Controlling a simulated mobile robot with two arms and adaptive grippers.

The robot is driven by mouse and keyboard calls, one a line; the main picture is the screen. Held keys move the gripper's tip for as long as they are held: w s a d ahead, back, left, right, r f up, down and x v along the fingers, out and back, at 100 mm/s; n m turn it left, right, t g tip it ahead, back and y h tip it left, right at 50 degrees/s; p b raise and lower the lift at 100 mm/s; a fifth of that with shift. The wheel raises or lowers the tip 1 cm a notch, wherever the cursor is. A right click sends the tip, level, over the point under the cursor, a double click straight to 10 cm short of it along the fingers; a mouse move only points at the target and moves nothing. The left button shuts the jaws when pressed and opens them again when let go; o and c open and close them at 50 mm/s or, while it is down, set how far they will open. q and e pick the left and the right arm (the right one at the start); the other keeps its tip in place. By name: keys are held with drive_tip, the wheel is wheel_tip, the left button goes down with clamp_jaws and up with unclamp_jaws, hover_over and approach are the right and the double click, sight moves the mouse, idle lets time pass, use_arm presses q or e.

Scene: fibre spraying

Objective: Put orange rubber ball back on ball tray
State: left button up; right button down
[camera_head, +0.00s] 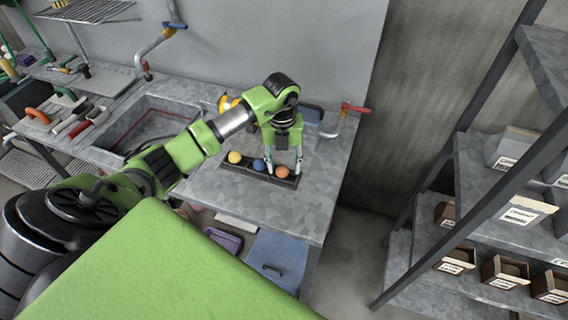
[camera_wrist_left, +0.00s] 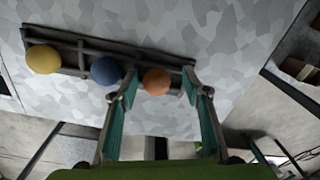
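The orange rubber ball (camera_head: 281,172) sits in the right end of the dark ball tray (camera_head: 256,176) on the metal counter. In the left wrist view the orange ball (camera_wrist_left: 156,82) is at the right end of the tray (camera_wrist_left: 130,48), beside the blue ball (camera_wrist_left: 106,71) and the yellow ball (camera_wrist_left: 43,59). My left gripper (camera_head: 284,162) points down over the tray's right end. In the wrist view its fingers (camera_wrist_left: 151,86) are spread, one on each side of the orange ball, with gaps between. My right gripper is not in view.
A sink (camera_head: 150,125) and several tools lie on the counter to the left. A red-handled tap (camera_head: 352,108) stands behind the gripper at the right. Metal shelves (camera_head: 500,235) with several boxes stand further right. The counter right of the tray is clear.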

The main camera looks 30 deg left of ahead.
use_arm(q)
drive_tip(key=shift+r, duration=0.15)
wheel_tip(320, 180, up, 12)
drive_tip(key=b, duration=0.3)
drive_tip(key=shift+a, duration=0.15)
